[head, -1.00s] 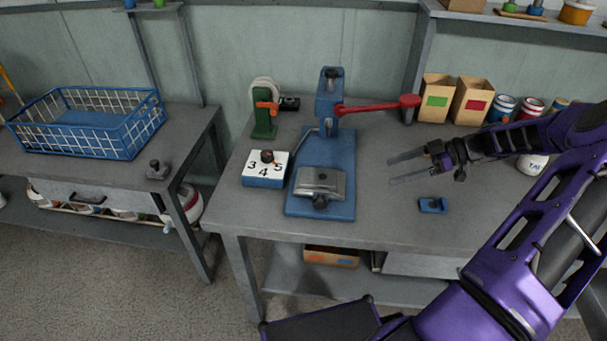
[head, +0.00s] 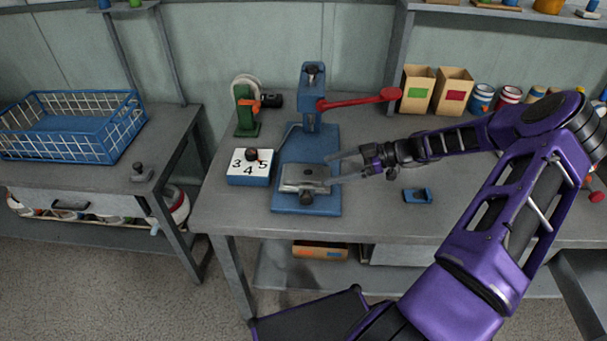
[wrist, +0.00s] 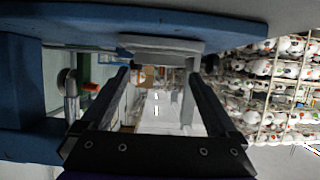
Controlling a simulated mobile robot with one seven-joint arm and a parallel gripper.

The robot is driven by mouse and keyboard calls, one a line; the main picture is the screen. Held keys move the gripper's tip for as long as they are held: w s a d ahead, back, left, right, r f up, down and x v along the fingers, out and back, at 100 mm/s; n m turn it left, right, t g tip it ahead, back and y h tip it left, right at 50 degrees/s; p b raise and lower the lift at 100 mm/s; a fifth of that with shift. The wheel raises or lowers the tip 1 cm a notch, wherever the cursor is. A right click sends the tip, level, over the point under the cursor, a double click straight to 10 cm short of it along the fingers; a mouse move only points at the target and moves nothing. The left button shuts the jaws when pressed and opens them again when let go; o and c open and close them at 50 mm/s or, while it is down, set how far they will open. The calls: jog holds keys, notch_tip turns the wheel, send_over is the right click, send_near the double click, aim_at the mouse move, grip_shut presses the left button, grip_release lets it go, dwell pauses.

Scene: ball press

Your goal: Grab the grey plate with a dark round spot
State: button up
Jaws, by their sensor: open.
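The grey plate (head: 298,180) with a dark round spot lies on the blue base of the press (head: 306,205), above a dark knob at the front. My gripper (head: 328,171) reaches in from the right with its fingers apart at the plate's right edge. I cannot tell whether the fingers touch it. In the wrist view, the two dark fingers (wrist: 158,74) are spread. A grey slab that looks like the plate (wrist: 160,46) shows beyond their tips, against the blue base.
The press has a red lever (head: 360,102) above the base. A numbered white-and-blue block (head: 249,170) stands left of it, and a small blue piece (head: 417,195) lies to the right. A blue wire basket (head: 75,125) stands on the left table.

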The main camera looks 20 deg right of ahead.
aim_at(310, 173)
jog(key=x, duration=0.5)
jog(key=shift+w, duration=0.1)
jog(key=shift+r, duration=0.15)
jog(key=c, duration=1.5)
